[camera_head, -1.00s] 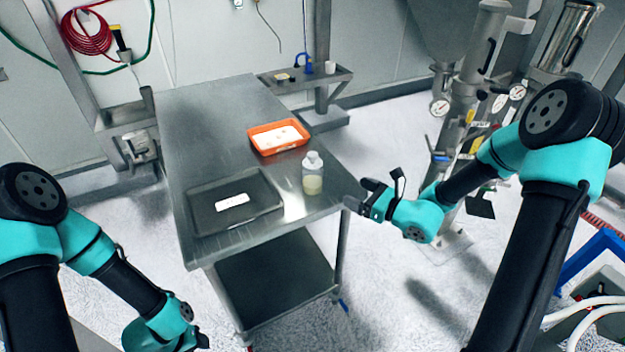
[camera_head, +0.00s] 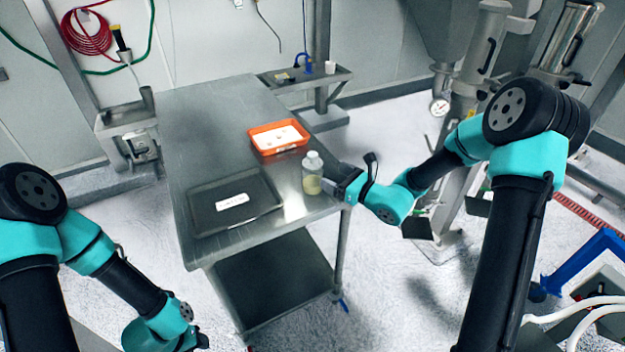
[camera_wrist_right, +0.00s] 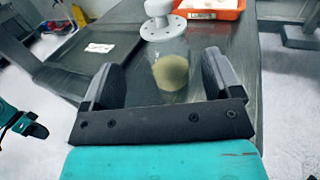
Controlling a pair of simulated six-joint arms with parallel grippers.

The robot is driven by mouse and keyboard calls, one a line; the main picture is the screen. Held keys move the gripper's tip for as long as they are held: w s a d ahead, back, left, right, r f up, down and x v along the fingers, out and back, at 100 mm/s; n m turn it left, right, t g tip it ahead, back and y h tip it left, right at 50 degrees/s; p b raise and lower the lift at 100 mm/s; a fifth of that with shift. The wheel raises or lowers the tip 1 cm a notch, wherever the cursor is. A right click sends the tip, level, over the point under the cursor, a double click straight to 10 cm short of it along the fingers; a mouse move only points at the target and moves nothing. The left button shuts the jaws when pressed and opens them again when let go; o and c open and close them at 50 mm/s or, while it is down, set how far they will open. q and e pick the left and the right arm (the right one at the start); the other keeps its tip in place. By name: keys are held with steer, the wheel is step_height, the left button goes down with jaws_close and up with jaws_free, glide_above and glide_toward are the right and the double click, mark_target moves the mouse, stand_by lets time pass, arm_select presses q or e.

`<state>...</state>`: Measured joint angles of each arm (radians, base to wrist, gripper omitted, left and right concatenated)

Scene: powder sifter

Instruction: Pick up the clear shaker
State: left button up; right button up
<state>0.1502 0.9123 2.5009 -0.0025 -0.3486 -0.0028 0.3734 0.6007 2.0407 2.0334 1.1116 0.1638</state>
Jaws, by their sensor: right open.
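The clear shaker (camera_head: 313,174) stands upright near the right edge of the metal table. It has a white cap and pale yellowish powder in its lower part. My right gripper (camera_head: 327,184) is at the shaker's right side, low along its body. In the right wrist view the shaker (camera_wrist_right: 170,66) shows between the two open fingers of my right gripper (camera_wrist_right: 160,80), with gaps visible on both sides. My left arm is at the lower left, away from the table; its fingers are not clearly seen.
The steel table (camera_head: 205,125) carries a dark tray (camera_head: 262,203) with a white label and an orange tray (camera_head: 254,141) with white contents behind the shaker. The table's right edge is under my right gripper. A small side shelf (camera_head: 335,76) stands behind.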

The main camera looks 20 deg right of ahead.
mark_target(319, 167)
steer(key=shift+x, duration=2.05)
steer(key=shift+x, duration=2.6)
steer(key=shift+w+d+f, duration=0.1)
steer(key=shift+d+f, duration=0.05)
steer(key=shift+f, duration=0.05)
steer(key=shift+c, duration=0.2)
steer(key=c, duration=1.1)
